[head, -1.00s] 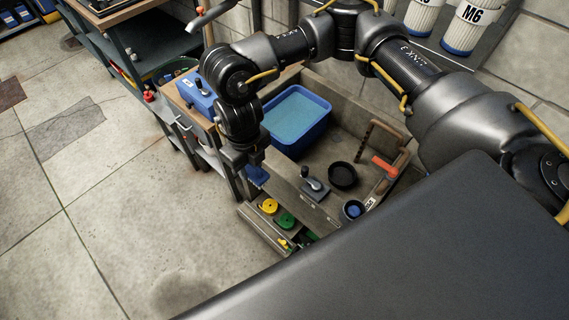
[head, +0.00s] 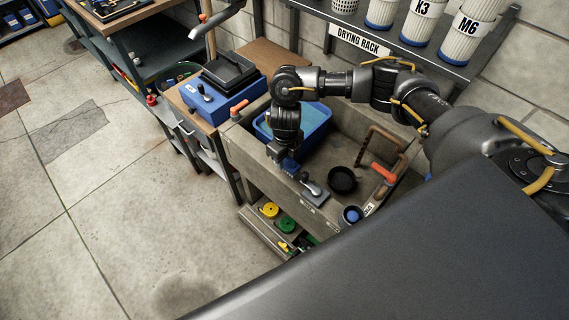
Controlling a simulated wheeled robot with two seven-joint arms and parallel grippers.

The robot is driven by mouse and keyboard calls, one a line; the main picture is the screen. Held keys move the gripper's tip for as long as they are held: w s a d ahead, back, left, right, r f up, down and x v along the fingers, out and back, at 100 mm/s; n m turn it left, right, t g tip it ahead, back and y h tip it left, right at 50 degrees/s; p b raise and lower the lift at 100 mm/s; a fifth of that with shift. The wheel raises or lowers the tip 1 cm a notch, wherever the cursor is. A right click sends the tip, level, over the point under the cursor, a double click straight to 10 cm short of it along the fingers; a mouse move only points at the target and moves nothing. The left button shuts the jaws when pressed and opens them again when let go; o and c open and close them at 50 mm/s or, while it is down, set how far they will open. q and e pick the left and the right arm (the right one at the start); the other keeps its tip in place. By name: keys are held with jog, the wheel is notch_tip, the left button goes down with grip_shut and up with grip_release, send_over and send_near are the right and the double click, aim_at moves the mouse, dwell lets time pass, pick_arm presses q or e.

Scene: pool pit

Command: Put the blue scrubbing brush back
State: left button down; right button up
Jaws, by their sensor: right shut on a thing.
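My right gripper (head: 281,159) reaches down over the near rim of the grey stone sink (head: 240,155). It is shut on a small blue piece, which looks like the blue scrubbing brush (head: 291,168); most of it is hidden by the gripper. The brush is near the front edge of the blue water tub (head: 318,122), left of a grey plate with a lever handle (head: 314,191). I cannot tell whether it touches anything below. My left gripper is not in view.
A black round dish (head: 342,180) sits in the sink, beside a brown pipe with a red-orange handle (head: 384,174). A small cup with blue inside (head: 352,214) is on the front rim. An open drawer (head: 262,232) holds yellow and green discs. A blue box (head: 222,95) stands left.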

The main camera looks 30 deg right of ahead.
aim_at(285, 160)
jog(key=shift+f, duration=1.55)
jog(key=shift+f, duration=0.2)
jog(key=o, duration=1.2)
jog(key=shift+r, duration=0.1)
jog(key=shift+r, duration=0.15)
notch_tip(285, 160, up, 12)
jog(key=shift+r, duration=0.1)
